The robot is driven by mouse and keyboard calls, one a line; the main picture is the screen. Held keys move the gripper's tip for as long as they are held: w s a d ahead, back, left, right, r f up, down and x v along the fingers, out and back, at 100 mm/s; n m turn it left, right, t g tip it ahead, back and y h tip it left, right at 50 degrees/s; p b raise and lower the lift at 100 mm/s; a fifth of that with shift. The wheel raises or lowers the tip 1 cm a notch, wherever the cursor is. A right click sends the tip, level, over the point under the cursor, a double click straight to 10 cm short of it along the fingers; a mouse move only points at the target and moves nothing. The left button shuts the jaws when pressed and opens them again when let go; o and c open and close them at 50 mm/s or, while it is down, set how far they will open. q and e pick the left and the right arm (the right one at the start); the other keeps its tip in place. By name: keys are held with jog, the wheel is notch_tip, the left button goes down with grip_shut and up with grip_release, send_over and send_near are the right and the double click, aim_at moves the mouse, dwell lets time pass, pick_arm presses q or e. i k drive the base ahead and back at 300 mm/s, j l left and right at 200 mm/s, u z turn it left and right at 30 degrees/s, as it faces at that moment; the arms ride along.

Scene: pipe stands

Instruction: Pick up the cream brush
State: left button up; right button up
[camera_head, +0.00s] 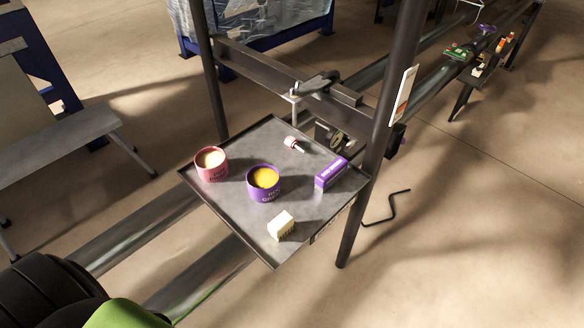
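A small cream block-shaped thing (281,225) lies near the front corner of the grey tray (245,219). It is the cream-coloured piece that best fits the brush, but it is too small to make out bristles or a handle. A small pink-and-white item (295,145) lies near the back of the tray, and its exact kind is unclear. Neither of my grippers is in view, and nothing touches the cream thing.
The tray also holds a pink tub (211,165), a purple tub (263,184) and a purple box (331,173). Dark upright posts (374,150) flank the tray. Metal pipes (135,228) run beneath it. A bent black rod (390,207) lies on the floor at right.

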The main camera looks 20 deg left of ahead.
aim_at(282, 225)
jog(key=k+l+u, duration=0.6)
jog(key=k+l, duration=0.05)
jog(key=k, duration=0.05)
